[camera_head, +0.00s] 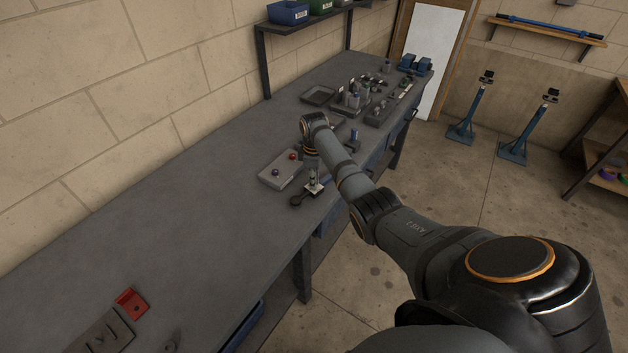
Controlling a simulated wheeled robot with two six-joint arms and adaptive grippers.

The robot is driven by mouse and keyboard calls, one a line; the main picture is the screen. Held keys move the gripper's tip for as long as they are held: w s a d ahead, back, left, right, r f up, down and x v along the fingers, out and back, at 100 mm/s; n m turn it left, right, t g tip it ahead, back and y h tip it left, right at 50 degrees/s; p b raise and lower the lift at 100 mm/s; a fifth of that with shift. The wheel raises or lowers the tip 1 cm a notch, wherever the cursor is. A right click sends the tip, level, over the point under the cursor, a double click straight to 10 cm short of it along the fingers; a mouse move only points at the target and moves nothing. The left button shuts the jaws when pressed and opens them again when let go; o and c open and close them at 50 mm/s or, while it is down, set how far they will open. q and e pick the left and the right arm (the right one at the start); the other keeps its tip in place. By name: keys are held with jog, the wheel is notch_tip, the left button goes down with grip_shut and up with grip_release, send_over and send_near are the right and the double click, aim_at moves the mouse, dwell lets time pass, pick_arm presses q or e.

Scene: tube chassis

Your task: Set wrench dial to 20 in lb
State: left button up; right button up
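My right arm reaches in from the lower right over the long grey workbench (200,190). Its gripper (314,185) points down close to the bench's front edge. The fingers are small in the view, and I cannot tell whether they are open or shut. A dark tool with a rounded end (297,201) shows just left of and below the fingertips; it may be the wrench, but its dial and any numbers are too small to read. I cannot tell whether the gripper touches it. My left gripper is not in view.
Trays and small parts (318,96) crowd the bench's far end. A red piece (131,304) lies at the near left. The bench between is clear.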

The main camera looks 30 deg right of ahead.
grip_shut()
jog(key=shift+r, duration=0.1)
jog(key=shift+r+m+p, duration=0.1)
jog(key=shift+m+p, duration=0.75)
jog(key=shift+m, duration=0.05)
jog(key=m+p, duration=0.2)
jog(key=m, duration=0.1)
jog(key=shift+m, duration=0.3)
jog(key=m+p, duration=0.1)
jog(key=m, duration=0.2)
jog(key=shift+m+p, duration=0.65)
jog(key=shift+m, duration=1.05)
